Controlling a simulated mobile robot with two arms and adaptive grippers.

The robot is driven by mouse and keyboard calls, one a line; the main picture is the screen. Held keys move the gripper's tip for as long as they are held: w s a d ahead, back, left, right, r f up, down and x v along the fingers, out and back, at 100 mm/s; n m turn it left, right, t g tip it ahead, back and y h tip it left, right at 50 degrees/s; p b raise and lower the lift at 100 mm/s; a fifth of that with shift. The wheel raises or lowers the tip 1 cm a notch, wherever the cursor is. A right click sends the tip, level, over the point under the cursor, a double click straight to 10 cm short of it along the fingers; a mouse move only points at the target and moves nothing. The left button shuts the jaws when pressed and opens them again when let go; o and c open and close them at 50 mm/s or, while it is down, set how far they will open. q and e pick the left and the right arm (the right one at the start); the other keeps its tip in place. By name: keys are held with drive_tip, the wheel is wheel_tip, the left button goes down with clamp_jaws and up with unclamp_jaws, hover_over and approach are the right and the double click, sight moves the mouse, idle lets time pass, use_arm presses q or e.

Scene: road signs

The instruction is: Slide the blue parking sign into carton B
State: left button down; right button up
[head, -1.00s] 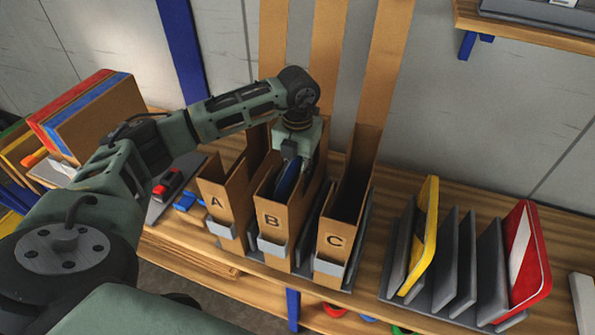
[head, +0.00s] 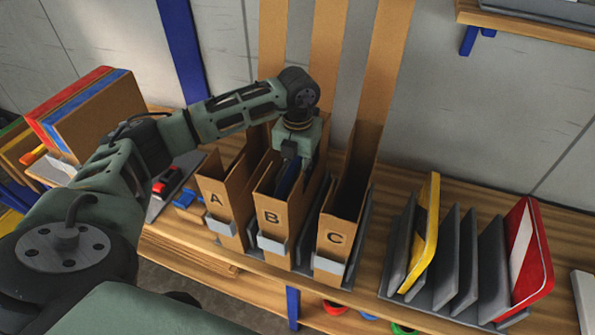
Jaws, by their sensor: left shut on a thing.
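Carton B (head: 272,231) is a tall, narrow cardboard file box standing between carton A (head: 215,213) and carton C (head: 335,238). The blue parking sign (head: 285,181) shows as a dark blue sliver inside the open top of carton B, mostly hidden by the carton's walls. My left gripper (head: 296,164) points down into the mouth of carton B and is shut on the sign. Its fingertips are partly hidden by the carton. My right gripper is not in view.
A grey rack (head: 455,270) at the right holds a yellow sign (head: 426,240) and a red sign (head: 528,255). A grey wall is behind.

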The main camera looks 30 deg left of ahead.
use_arm(q)
drive_tip(key=shift+f, duration=0.1)
drive_tip(key=c, duration=1.6)
unclamp_jaws()
drive_tip(key=shift+o, duration=0.2)
drive_tip(key=shift+s, duration=0.1)
wheel_tip(320, 180, up, 12)
drive_tip(key=shift+r, duration=0.1)
